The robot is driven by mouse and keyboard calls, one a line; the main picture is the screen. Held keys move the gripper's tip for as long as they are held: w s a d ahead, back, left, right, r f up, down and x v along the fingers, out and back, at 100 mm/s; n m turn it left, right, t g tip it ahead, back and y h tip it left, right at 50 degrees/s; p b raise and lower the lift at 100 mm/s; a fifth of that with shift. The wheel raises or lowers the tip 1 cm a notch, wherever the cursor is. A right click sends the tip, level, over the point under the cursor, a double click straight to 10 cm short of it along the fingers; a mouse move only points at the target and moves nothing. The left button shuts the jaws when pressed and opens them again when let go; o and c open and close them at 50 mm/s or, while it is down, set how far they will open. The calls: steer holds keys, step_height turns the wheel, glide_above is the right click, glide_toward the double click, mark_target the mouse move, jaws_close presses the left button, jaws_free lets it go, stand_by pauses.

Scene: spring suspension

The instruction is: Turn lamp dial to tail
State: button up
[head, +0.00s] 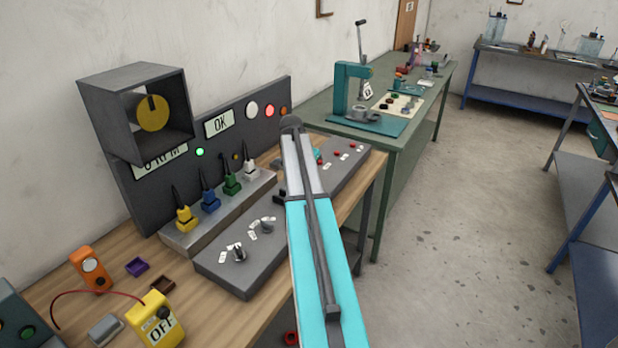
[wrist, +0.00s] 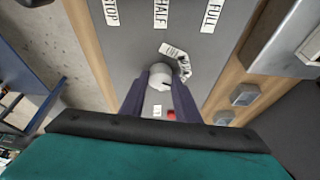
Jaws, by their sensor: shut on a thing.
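In the wrist view a small pale grey knob (wrist: 160,84) stands on the grey control panel (wrist: 140,48). It has a dark mark on its top. My gripper (wrist: 163,88) has its two dark fingers on either side of the knob and is shut on it. Tilted white labels (wrist: 176,52) lie just above the knob; their words are too small to read, so I cannot tell which position it points to. In the head view the same panel (head: 235,277) lies on the wooden bench, and my arm hides the held knob.
Two other knobs (head: 238,254) with white labels stand at the panel's near end. A rack (head: 203,228) of coloured tools stands behind it. STOP, HALF and FULL labels (wrist: 160,13) lie farther along the panel. A red button (wrist: 171,114) is close to my fingers.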

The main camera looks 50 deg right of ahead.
steer(key=shift+m, duration=0.3)
steer(key=o, duration=1.1)
steer(key=shift+s, duration=0.1)
steer(key=shift+c, duration=0.2)
steer(key=shift+r, duration=0.15)
steer(key=shift+a+r+b, duration=0.25)
steer(key=shift+r+b, duration=0.05)
steer(key=shift+r, duration=0.2)
steer(key=b+v, duration=0.2)
steer(key=v, duration=1)
steer(key=shift+r+b, duration=0.25)
steer(key=shift+b, duration=0.05)
steer(key=shift+r, duration=0.1)
